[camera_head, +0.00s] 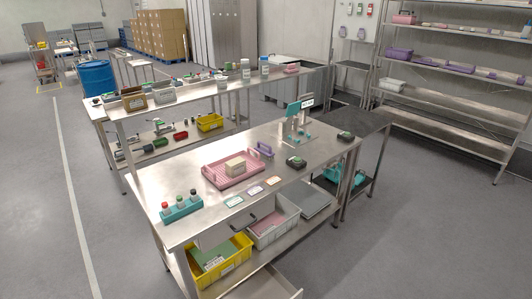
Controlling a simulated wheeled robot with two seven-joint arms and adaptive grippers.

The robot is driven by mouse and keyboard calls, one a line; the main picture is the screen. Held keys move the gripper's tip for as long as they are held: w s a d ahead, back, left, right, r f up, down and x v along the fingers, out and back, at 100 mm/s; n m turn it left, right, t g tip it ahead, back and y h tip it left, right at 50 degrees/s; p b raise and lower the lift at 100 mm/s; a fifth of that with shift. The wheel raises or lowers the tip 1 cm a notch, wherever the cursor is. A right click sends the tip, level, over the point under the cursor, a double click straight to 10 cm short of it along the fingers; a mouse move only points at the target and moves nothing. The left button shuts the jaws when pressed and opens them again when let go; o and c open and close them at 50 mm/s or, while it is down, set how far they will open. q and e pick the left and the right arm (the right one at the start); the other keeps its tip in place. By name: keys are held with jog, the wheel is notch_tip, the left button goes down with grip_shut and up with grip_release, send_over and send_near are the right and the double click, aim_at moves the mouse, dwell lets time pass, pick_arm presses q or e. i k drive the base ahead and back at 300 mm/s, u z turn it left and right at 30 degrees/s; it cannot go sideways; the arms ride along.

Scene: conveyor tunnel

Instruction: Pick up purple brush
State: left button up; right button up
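A small purple object (265,149) stands on the near steel table (308,150), just behind the right end of a pink tray (211,173). It is too small to tell for certain whether it is a brush. A tan block (235,166) sits in the pink tray. More purple items lie on the rack at the right, including a purple bin (398,55) and a long purple item (461,68). None of these is clearly a brush at this size. Neither of my grippers shows.
A teal rack of bottles (182,208), small cards and dark devices (296,162) share the near table. A teal-screened stand (298,118) rises at its back. Below are a yellow bin (222,262) and an open drawer (262,284). The floor at right front is clear.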

aim_at(268, 154)
jog(key=z, duration=0.55)
jog(key=k, duration=1.3)
jog(key=z, duration=0.8)
jog(key=i, duration=5.05)
jog(key=u, duration=0.95)
jog(key=i, duration=0.95)
jog(key=u, duration=1.9)
jog(key=i, duration=0.95)
jog(key=u, duration=0.65)
